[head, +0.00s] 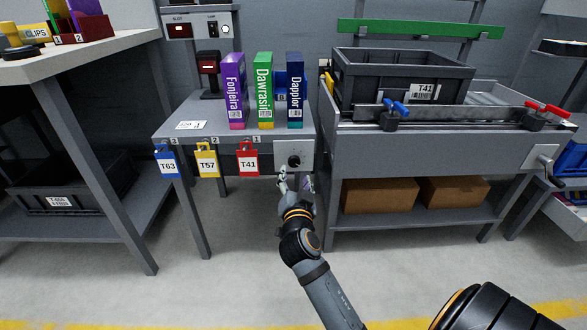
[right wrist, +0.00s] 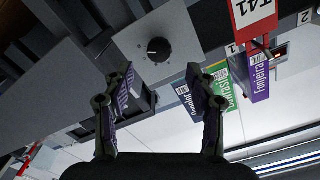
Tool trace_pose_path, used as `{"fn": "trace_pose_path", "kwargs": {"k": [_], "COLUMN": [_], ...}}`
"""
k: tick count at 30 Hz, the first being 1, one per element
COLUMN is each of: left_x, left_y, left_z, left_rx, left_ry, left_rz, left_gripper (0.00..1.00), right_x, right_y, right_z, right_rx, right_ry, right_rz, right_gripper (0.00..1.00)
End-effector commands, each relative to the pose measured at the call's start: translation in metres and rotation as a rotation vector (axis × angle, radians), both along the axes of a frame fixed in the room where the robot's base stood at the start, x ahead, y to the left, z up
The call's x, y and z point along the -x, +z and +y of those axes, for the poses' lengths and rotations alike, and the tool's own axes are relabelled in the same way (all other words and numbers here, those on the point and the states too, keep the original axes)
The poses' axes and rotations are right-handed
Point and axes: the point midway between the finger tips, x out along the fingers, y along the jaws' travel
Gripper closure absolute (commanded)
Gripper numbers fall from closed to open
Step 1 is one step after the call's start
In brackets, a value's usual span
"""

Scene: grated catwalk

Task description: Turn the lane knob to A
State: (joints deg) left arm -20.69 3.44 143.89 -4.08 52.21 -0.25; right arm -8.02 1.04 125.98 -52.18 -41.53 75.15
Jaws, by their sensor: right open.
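The lane knob (head: 294,160) is a small black round knob on a pale grey plate (head: 283,149) at the front right of the small table. In the right wrist view the knob (right wrist: 159,49) shows a white pointer mark; letters around it are too small to read. My right gripper (head: 294,180) is open and empty just in front of and below the knob in the head view. In the right wrist view its fingertips (right wrist: 161,82) are spread on both sides, apart from the knob. My left gripper is not in view.
Purple, green and blue boxes (head: 265,92) stand on the table. Blue, yellow and red tags (head: 248,159) hang from its front edge, left of the knob. A bench with a dark crate (head: 395,80), clamps and a crank (head: 545,163) stands to the right. Floor in front is clear.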

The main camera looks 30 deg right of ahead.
Motion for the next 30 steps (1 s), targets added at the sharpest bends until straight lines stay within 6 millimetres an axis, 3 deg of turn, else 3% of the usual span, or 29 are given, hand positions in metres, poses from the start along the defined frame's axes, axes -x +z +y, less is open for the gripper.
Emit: {"fn": "trace_pose_path", "kwargs": {"k": [3, 9, 20, 30], "left_x": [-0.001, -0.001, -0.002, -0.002], "left_y": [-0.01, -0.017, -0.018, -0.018], "left_z": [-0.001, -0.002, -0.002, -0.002], "left_rx": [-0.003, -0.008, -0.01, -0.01], "left_ry": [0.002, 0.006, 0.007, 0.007], "left_rz": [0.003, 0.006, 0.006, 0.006], "left_gripper": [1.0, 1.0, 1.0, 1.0], "right_x": [-0.024, -0.05, -0.058, -0.057], "right_y": [-0.002, -0.002, -0.001, -0.001], "right_z": [-0.015, -0.031, -0.036, -0.035], "right_rx": [0.006, 0.002, -0.001, -0.001], "right_ry": [0.0, -0.001, 0.0, 0.0], "right_rz": [-0.002, -0.001, 0.001, 0.001], "right_gripper": [0.43, 0.43, 0.43, 0.86]}}
